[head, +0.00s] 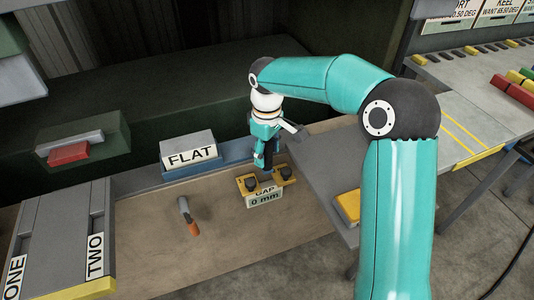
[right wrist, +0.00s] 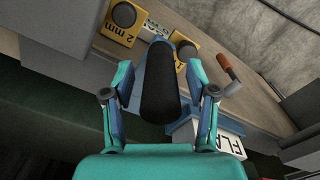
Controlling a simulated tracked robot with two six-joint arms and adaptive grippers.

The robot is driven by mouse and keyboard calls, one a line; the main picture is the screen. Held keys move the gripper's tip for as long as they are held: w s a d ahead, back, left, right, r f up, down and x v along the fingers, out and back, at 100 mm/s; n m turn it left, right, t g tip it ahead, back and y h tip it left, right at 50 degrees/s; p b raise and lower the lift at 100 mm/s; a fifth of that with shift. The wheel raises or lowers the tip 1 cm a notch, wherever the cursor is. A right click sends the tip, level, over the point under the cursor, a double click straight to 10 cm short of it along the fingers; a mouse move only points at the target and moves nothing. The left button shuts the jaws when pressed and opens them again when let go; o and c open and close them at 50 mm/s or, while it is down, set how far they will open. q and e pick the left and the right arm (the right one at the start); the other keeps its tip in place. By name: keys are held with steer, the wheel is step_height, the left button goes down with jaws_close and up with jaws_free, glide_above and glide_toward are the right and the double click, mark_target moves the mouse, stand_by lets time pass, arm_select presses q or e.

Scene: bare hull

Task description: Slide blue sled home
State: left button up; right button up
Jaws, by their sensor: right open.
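A long blue piece (head: 237,156), which looks like the sled, lies along the back of the bench, beside the white-faced FLAT block (head: 190,152). Part of it is hidden behind my right gripper. My right gripper (head: 268,163) points down near its right part. In the right wrist view, the gripper (right wrist: 158,92) is open, with its fingers on either side of a black upright handle (right wrist: 158,80); I cannot tell whether they touch it. A yellow gauge (head: 284,174) with black knobs and a sign reading GAP 0 mm (head: 264,198) stands just in front. My left gripper is out of view.
An orange-handled tool (head: 188,215) lies on the brown bench top (head: 150,245). Grey blocks marked ONE and TWO (head: 65,235) stand at left. A grey plate (head: 335,165) is close on the right. A red block (head: 69,153) sits at the left wall.

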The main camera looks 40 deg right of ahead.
steer(key=shift+f, duration=0.4)
steer(key=shift+c, duration=0.2)
jaws_close()
